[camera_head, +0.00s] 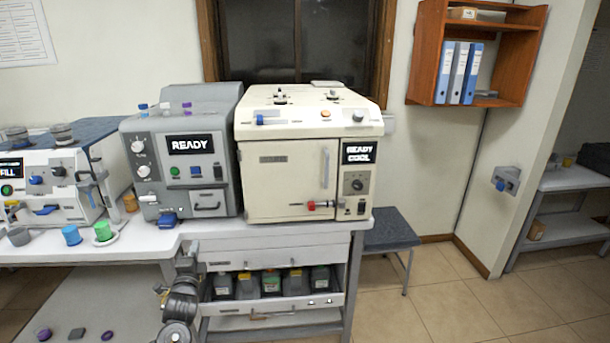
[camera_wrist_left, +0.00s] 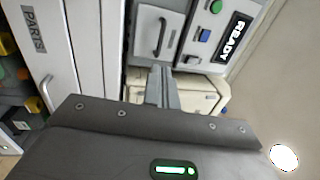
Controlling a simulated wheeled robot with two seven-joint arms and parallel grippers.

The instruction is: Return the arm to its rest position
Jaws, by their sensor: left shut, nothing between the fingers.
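My left arm rises from the bottom of the head view, in front of the bench. Its gripper (camera_head: 189,252) is upright at the bench's front edge, left of the drawers and below the grey READY machine (camera_head: 205,120). In the left wrist view the two fingers (camera_wrist_left: 162,85) lie together, shut and empty. They point toward the grey machine's front (camera_wrist_left: 175,30). I cannot tell from these views how far the fingertips are from the bench edge. My right gripper is not in view.
A cream machine (camera_head: 300,180) stands right of the grey one, and a white-and-blue machine (camera_head: 45,175) stands left. Blue (camera_head: 71,236) and green (camera_head: 103,231) cups sit near the bench's front edge. An open drawer (camera_head: 275,305) holds several bottles. Floor (camera_head: 480,310) at right is clear.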

